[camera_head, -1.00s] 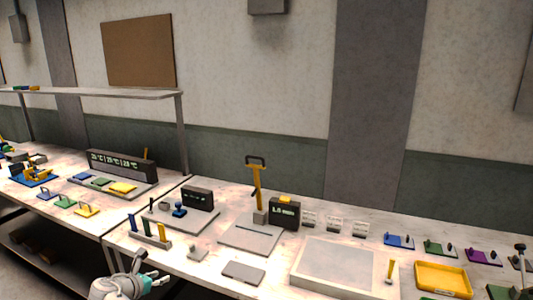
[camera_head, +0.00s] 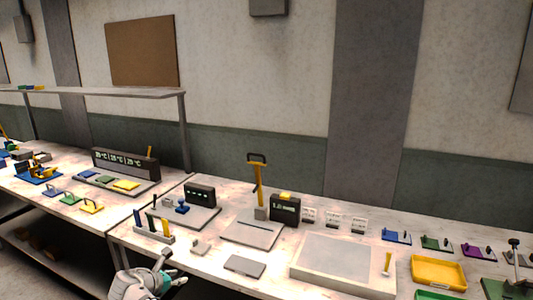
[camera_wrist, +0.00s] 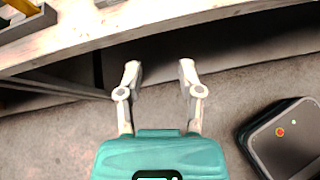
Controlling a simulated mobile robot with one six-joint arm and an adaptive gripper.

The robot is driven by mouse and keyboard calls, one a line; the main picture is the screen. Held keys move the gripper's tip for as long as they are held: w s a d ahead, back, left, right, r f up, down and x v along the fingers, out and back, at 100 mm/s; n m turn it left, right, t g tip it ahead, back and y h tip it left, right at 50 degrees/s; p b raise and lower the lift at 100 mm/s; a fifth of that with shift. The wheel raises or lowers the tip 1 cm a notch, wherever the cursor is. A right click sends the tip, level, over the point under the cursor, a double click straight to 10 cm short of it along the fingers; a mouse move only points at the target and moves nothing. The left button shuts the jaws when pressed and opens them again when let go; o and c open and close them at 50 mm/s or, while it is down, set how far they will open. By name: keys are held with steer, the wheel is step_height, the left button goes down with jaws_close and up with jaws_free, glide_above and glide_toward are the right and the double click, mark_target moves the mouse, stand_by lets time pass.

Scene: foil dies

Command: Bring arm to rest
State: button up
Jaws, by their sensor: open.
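My gripper (camera_wrist: 159,72) is open and empty in the wrist view. Its two pale fingers stand apart, and between them are only the floor and the dark space under the bench edge. In the head view my gripper (camera_head: 166,268) is at the bottom left, in front of the bench's front edge. Part of my arm is cut off by the bottom of the picture.
The bench edge (camera_wrist: 150,25) crosses the wrist view. A dark box-like body (camera_wrist: 290,140) is at right. In the head view a grey plate (camera_head: 244,266), a pale slab (camera_head: 345,262) and a yellow tray (camera_head: 438,272) lie on the bench. A press with a yellow column (camera_head: 258,185) stands behind.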

steer(key=d+f+m+g, duration=0.1)
steer(key=d+m, duration=0.3)
steer(key=d, duration=0.4)
steer(key=d+f+m+g+p, duration=0.1)
steer(key=d+f+m+g, duration=0.1)
steer(key=d+m, duration=0.3)
steer(key=d+f+m+g, duration=0.1)
steer(key=d+m+g, duration=0.2)
steer(key=d, duration=1)
steer(key=shift+w+d+f+m, duration=0.15)
steer(key=shift+f+m, duration=0.1)
steer(key=shift+m, duration=0.75)
steer(key=s+d+m+g+y+p, duration=0.1)
steer(key=s+d+m+g+y, duration=0.1)
steer(key=s+d+m, duration=0.3)
steer(key=s+d+f+m+g+y, duration=0.1)
steer(key=s+d+m+g+y, duration=0.1)
steer(key=d+m, duration=0.8)
steer(key=shift+s+d+y+p, duration=0.35)
steer(key=shift+s+d+y, duration=0.25)
steer(key=shift+s+d, duration=0.8)
steer(key=shift+w+f, duration=0.1)
